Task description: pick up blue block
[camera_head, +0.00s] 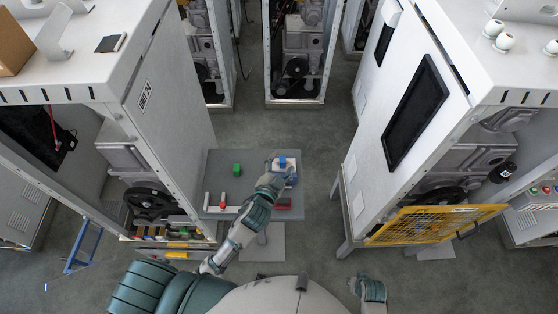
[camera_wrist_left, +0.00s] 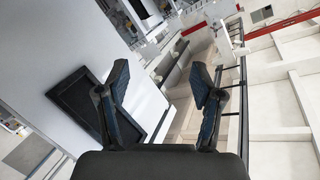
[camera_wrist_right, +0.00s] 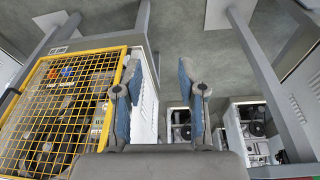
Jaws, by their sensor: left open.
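The blue block (camera_head: 282,161) shows as a small blue shape at the left hand, toward the far right part of a small grey table (camera_head: 218,165). My left gripper (camera_head: 279,163) is over the table beside it and partly hides that area. Contact between them cannot be made out. In the left wrist view the left fingers (camera_wrist_left: 160,80) are spread, with no block between them. My right gripper (camera_wrist_right: 158,75) is open and empty in the right wrist view, away from the table.
A green block (camera_head: 237,169), a red block (camera_head: 222,201) and a dark red block (camera_head: 283,204) are on the table. White machine cabinets (camera_head: 170,85) stand on both sides. A yellow mesh guard (camera_head: 430,224) juts out at the right.

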